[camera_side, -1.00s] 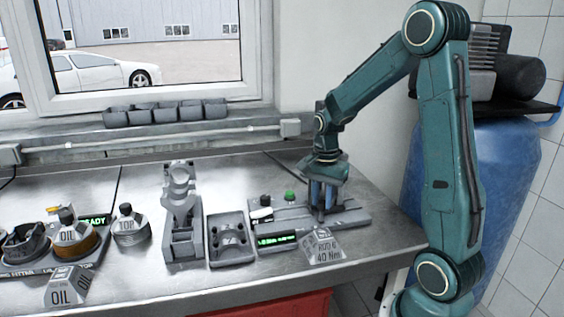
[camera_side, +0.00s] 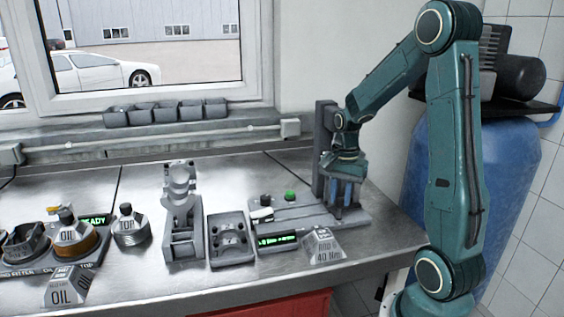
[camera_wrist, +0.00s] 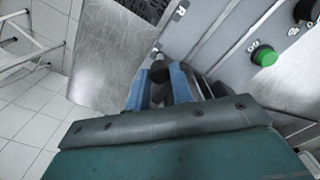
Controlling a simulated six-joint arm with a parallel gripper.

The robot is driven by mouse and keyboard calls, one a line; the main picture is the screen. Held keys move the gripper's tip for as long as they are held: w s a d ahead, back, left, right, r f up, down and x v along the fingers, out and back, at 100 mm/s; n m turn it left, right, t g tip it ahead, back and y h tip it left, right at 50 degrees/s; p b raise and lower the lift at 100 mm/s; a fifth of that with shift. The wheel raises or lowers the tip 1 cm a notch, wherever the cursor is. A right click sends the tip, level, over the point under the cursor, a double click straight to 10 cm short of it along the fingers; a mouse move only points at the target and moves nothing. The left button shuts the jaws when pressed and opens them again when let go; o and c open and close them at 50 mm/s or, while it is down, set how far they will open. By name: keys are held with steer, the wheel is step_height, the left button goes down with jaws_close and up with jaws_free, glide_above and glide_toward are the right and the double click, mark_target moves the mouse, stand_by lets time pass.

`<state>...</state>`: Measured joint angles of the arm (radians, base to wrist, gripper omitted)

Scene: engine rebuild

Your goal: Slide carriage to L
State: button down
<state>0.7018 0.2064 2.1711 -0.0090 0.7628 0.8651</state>
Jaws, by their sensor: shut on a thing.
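My gripper (camera_side: 343,206) points down over the right part of the grey fixture base (camera_side: 355,217), beside a tall dark upright (camera_side: 325,150). Its blue fingers are shut on a dark round-ended handle (camera_wrist: 159,72), which shows between the fingertips in the wrist view. I take the handle to be the carriage's; the fingers and arm hide most of the carriage. I cannot make out an L mark.
A green button (camera_side: 290,196) and a dark knob (camera_side: 265,200) are on the fixture, left of my gripper. A lit green display (camera_side: 278,240) and a torque sign (camera_side: 323,248) are in front. A grey tray (camera_side: 230,255) stands left; the bench's right edge is close.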

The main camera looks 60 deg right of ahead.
steer(key=c, duration=1.2)
jaws_free()
steer(key=shift+s+d, duration=0.15)
step_height(320, 180, up, 14)
steer(key=shift+f, duration=0.1)
steer(key=s+a+n+t, duration=0.2)
steer(key=s+a+n, duration=0.2)
steer(key=a+n, duration=0.5)
steer(key=s+a+n+t, duration=0.3)
steer(key=a+n, duration=0.5)
steer(key=a, duration=0.5)
steer(key=shift+s+n+t, duration=0.3)
steer(key=shift+s+n, duration=0.1)
steer(key=shift+s, duration=0.1)
